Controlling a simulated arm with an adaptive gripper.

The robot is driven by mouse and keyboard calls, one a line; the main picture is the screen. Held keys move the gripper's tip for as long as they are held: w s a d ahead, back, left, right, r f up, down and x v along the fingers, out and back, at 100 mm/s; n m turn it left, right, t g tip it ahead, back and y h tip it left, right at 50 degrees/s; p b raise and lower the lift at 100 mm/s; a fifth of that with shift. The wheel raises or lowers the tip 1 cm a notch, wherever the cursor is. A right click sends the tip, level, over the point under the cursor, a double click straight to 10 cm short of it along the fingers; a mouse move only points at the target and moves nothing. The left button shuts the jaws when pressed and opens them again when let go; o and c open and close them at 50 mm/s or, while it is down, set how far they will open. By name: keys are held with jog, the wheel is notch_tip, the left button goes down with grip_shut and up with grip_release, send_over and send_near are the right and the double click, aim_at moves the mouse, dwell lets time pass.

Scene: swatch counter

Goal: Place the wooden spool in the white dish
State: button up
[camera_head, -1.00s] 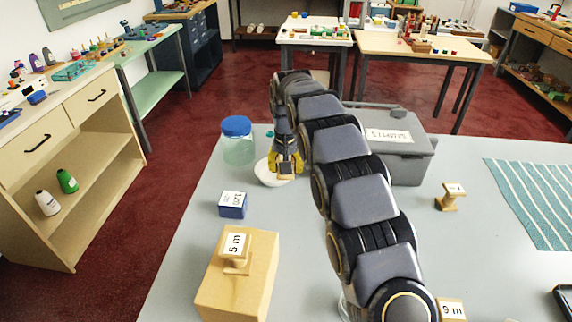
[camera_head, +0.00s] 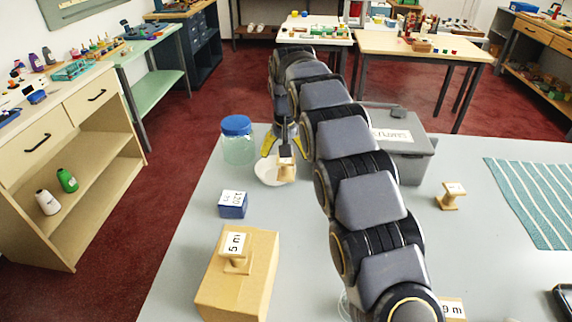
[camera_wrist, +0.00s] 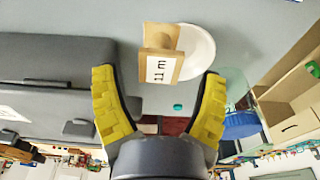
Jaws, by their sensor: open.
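The wooden spool (camera_head: 286,172) with the "11 m" label stands at the right side of the white dish (camera_head: 263,174), overlapping its rim in the head view. In the wrist view the labelled spool (camera_wrist: 160,66) covers the left part of the dish (camera_wrist: 200,52). I cannot tell whether its base rests on the dish floor or against the rim. My gripper (camera_head: 283,146) is open, its yellow fingers spread apart just behind the spool. The wrist view shows the open fingers (camera_wrist: 158,74) on either side of the label, with clear gaps and nothing held.
A blue-lidded jar (camera_head: 238,146) stands left of the dish, a blue box (camera_head: 233,206) nearer. A grey case (camera_head: 408,165) stands behind my arm. Another spool (camera_head: 450,197) and a striped cloth (camera_head: 535,200) lie right.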

aim_at(285, 161)
jog(key=r, duration=0.7)
jog(key=shift+s, duration=0.4)
jog(key=shift+s+r, duration=0.2)
jog(key=shift+r, duration=0.3)
jog(key=s+d+r+g, duration=0.1)
jog(key=s+d+r, duration=0.1)
jog(key=s+d, duration=0.5)
jog(key=s+d+r, duration=0.2)
jog(key=s+d, duration=0.2)
jog(key=s, duration=0.5)
jog(key=s+d+f, duration=0.1)
jog(key=s+f, duration=0.1)
jog(key=s, duration=0.6)
jog(key=s+d+f+g, duration=0.1)
jog(key=s+d+f, duration=0.1)
jog(key=s, duration=0.7)
jog(key=s+d+f+g, duration=0.1)
jog(key=s+f, duration=0.2)
jog(key=s, duration=0.5)
jog(key=shift+s+d, duration=0.15)
jog(key=shift+d, duration=0.2)
